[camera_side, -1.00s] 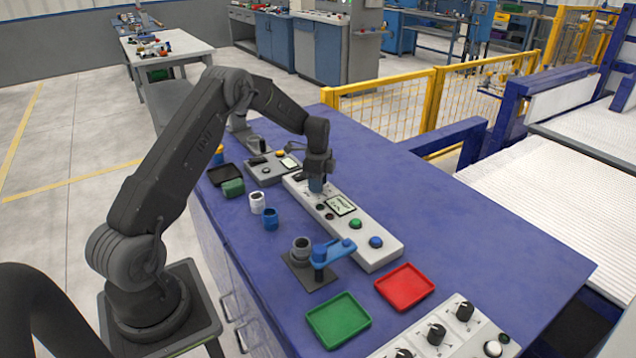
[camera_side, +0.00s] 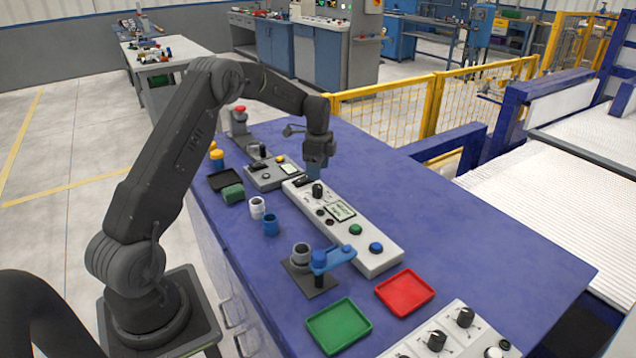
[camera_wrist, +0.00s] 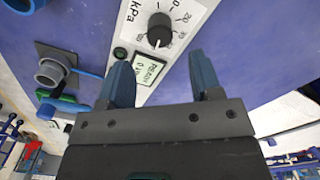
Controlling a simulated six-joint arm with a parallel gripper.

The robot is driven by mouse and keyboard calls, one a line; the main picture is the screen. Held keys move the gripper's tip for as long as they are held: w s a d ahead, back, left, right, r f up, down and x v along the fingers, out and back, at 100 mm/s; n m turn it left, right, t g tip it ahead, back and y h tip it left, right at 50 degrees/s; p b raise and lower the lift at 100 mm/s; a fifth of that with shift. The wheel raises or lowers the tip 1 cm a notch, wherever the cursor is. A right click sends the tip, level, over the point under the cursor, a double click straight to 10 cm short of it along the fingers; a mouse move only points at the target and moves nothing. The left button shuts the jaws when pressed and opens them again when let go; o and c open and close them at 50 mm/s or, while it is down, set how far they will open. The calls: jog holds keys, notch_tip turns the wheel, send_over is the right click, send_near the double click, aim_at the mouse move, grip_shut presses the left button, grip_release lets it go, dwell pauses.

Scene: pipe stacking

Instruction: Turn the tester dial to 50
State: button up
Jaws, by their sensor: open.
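The tester (camera_side: 367,241) is a long white box on the blue bench. Its black dial (camera_side: 317,189) stands near the far end, close to a small display (camera_side: 340,211). In the wrist view the dial (camera_wrist: 159,28) sits on a kPa scale, its white pointer mark aimed toward the bottom of the picture; I cannot read the value there surely. The display (camera_wrist: 150,68) text is too small to read fully. My gripper (camera_side: 314,172) is open and empty, just above and beyond the dial. In the wrist view its two blue fingers (camera_wrist: 160,58) are apart, with nothing between them.
A green button (camera_side: 355,230) and a blue button (camera_side: 376,248) are on the tester. A blue-handled valve (camera_side: 332,256), a red tray (camera_side: 405,292) and a green tray (camera_side: 339,325) stand nearer. A grey box (camera_side: 275,175) lies left of the gripper. The bench's right side is clear.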

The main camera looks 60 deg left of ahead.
aim_at(318, 186)
notch_tip(318, 186, up, 7)
dwell(0.3)
jog(key=shift+f, duration=0.1)
jog(key=s+d+r+n+t, duration=0.1)
jog(key=s+d+r+n, duration=0.2)
jog(key=s+d+r, duration=0.35)
jog(key=s+d+r+n+t, duration=0.2)
jog(key=s+d+r, duration=0.2)
jog(key=d+r, duration=0.5)
jog(key=s+d+f+n+t, duration=0.1)
jog(key=s+d+f+n, duration=0.1)
jog(key=s+d, duration=0.4)
jog(key=s+d+f+n+t, duration=0.1)
jog(key=s+d+n, duration=0.2)
jog(key=s, duration=0.9)
jog(key=d, duration=0.3)
jog(key=shift+s+d+f+n+t, duration=0.15)
jog(key=shift+f+n+t, duration=0.15)
jog(key=shift+f+n, duration=0.1)
